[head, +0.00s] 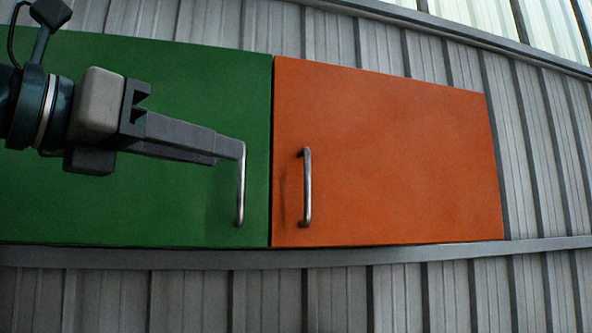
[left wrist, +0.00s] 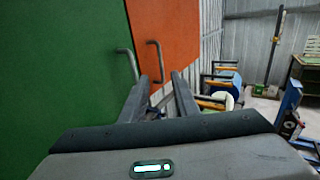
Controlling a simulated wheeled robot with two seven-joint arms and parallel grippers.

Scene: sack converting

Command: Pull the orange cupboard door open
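The orange cupboard door (head: 400,150) is right of the green door (head: 200,90) in the head view and looks shut, edge to edge with it. Its upright metal handle (head: 307,188) is near its left edge. My left gripper (head: 234,149) is in front of the green door, its tips overlapping the top of the green door's handle (head: 240,195); I cannot tell if they touch. In the left wrist view my left gripper (left wrist: 162,82) has its fingers apart and nothing between them. The orange door's handle (left wrist: 158,60) shows beyond the fingertips. My right gripper is not in view.
A grey rail (head: 420,252) runs under the doors along the corrugated wall (head: 200,300). In the left wrist view, blue chair-like items (left wrist: 228,80) and a shelf (left wrist: 305,75) stand farther off at the right. Space in front of the orange door looks clear.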

